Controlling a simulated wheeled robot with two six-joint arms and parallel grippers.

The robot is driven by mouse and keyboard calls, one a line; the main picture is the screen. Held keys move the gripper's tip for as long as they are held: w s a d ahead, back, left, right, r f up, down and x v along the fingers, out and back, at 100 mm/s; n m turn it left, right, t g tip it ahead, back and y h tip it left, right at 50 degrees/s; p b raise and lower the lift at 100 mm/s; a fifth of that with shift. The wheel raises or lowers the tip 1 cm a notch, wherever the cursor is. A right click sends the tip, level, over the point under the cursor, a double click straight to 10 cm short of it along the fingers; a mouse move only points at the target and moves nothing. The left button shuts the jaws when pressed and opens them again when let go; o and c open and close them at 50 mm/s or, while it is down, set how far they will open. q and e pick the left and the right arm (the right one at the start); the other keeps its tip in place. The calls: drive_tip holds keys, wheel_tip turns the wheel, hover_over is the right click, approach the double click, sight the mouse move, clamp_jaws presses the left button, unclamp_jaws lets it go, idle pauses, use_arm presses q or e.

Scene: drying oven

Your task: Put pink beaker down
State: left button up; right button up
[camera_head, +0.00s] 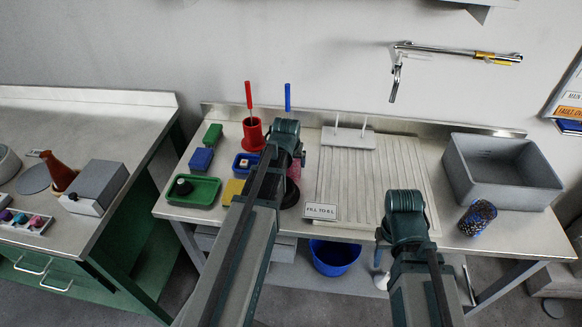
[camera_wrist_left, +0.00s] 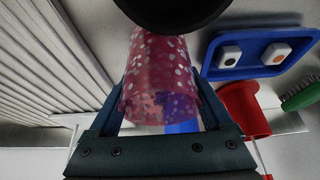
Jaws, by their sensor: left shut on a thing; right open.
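The pink beaker (camera_wrist_left: 158,72), translucent with pale spots, is between the two fingers of my left gripper (camera_wrist_left: 160,110), which is shut on it. In the head view, only a strip of the pink beaker (camera_head: 294,171) shows beside my left gripper (camera_head: 291,160); my arm hides the rest. A black round object (camera_wrist_left: 172,8) covers the beaker's far end in the wrist view; it also shows in the head view (camera_head: 290,195). I cannot tell whether they touch. My right gripper (camera_head: 404,238) is over the bench's front edge, open; its fingertips are hard to make out.
A ribbed draining area (camera_head: 370,180) lies right of the beaker. Left are a red holder (camera_head: 252,134), a blue tray (camera_wrist_left: 265,52), a yellow item (camera_head: 233,190) and a green tray (camera_head: 205,190). A grey basin (camera_head: 500,180) and a patterned cup (camera_head: 477,218) stand right.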

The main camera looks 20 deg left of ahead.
use_arm(q)
drive_tip(key=shift+f, duration=0.15)
drive_tip(key=o, duration=1.4)
drive_tip(key=shift+r, duration=0.2)
drive_tip(key=p+v, duration=1.1)
drive_tip(key=v, duration=0.1)
drive_tip(key=s+d+f+m+g, duration=0.1)
drive_tip(key=s+d+m+g, duration=0.1)
drive_tip(key=s+d, duration=0.6)
drive_tip(key=s+d+f+m+g, duration=0.1)
drive_tip(key=s+d+m+g, duration=0.2)
drive_tip(key=d, duration=1.2)
drive_tip(key=s+m, duration=0.2)
drive_tip(key=s, duration=0.3)
drive_tip(key=shift+s, duration=0.15)
